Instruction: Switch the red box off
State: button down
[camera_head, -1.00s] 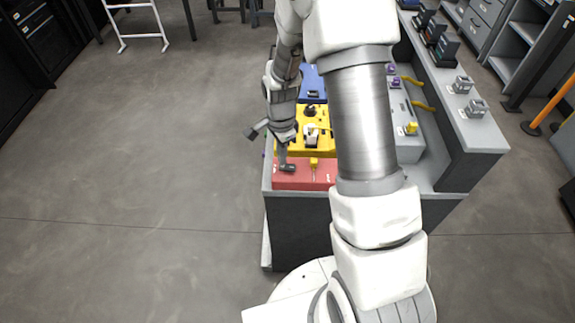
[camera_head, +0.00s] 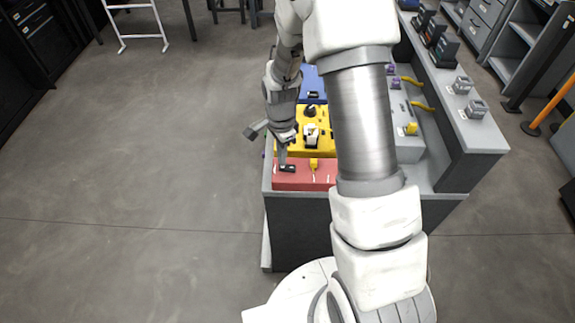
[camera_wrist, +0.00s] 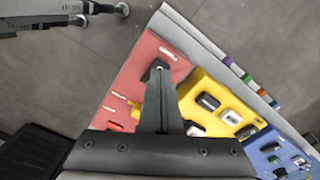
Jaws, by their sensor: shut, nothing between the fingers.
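The red box (camera_head: 318,178) is at the near end of the bench in the head view. It also fills the upper middle of the wrist view (camera_wrist: 146,50). A small dark switch (camera_head: 288,169) sits on its top, left of a yellow connector (camera_head: 314,164). My gripper (camera_head: 283,163) is shut and empty, pointing down at the switch. In the wrist view its fingertips (camera_wrist: 158,70) are over the red box and cover most of the switch. I cannot tell whether they touch it, nor which position it is in.
A yellow box (camera_head: 322,143) and a blue box (camera_head: 311,86) stand in line beyond the red one. A grey panel (camera_head: 408,148) with yellow handles is to the right, partly behind my arm.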

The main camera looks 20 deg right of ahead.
jog(key=shift+f+b, duration=0.75)
jog(key=shift+f, duration=0.2)
dwell(0.9)
jog(key=shift+r, duration=0.15)
jog(key=shift+r+p, duration=2.3)
jog(key=shift+r, duration=1.1)
jog(key=s+r+n+t, duration=0.1)
jog(key=s+r+n, duration=0.3)
jog(key=r, duration=0.6)
jog(key=s+r+n+t, duration=0.2)
jog(key=s+r+n, duration=0.1)
jog(key=r, duration=0.6)
jog(key=s+r+n+t, duration=0.2)
jog(key=s+r+n, duration=0.6)
jog(key=s, duration=0.5)
jog(key=shift+s+r+n+t, duration=0.2)
jog(key=shift+n+t, duration=0.1)
